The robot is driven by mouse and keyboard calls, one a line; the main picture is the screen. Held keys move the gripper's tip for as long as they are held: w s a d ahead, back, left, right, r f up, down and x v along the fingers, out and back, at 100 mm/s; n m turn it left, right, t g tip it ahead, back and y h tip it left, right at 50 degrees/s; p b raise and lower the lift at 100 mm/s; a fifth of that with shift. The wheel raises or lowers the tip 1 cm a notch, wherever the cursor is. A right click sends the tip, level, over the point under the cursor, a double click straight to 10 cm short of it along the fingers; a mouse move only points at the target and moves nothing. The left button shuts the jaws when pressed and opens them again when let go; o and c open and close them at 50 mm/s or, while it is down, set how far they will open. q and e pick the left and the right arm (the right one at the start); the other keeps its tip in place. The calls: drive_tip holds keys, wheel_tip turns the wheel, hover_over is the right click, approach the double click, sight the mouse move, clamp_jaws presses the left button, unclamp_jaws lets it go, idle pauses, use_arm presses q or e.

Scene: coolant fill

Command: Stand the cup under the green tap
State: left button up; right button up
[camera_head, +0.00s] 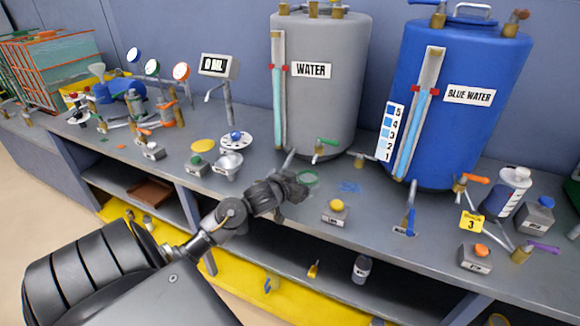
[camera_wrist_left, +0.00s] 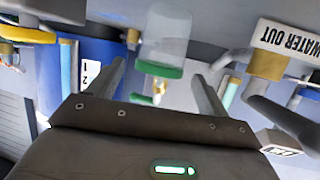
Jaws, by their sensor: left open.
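The cup (camera_wrist_left: 165,38) is clear with a green rim, and it shows upside down in the left wrist view, between and beyond my finger ends. In the head view only its green rim (camera_head: 307,178) shows clearly, on the counter just past my left gripper (camera_head: 297,186). That gripper is open, low over the counter, with nothing visibly held. The green tap (camera_head: 325,143) sticks out low on the front of the grey WATER tank (camera_head: 335,105), behind and slightly right of the cup. Whether the cup touches a finger cannot be told. My right gripper is not in view.
A blue BLUE WATER tank (camera_head: 455,110) stands right of the grey one. A yellow-button box (camera_head: 336,210) sits in front on the counter (camera_head: 375,222).

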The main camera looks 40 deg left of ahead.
use_arm(q)
drive_tip(key=v, duration=0.9)
drive_tip(key=shift+s+p, duration=0.3)
drive_tip(key=shift+p, duration=0.05)
drive_tip(key=shift+r, duration=0.1)
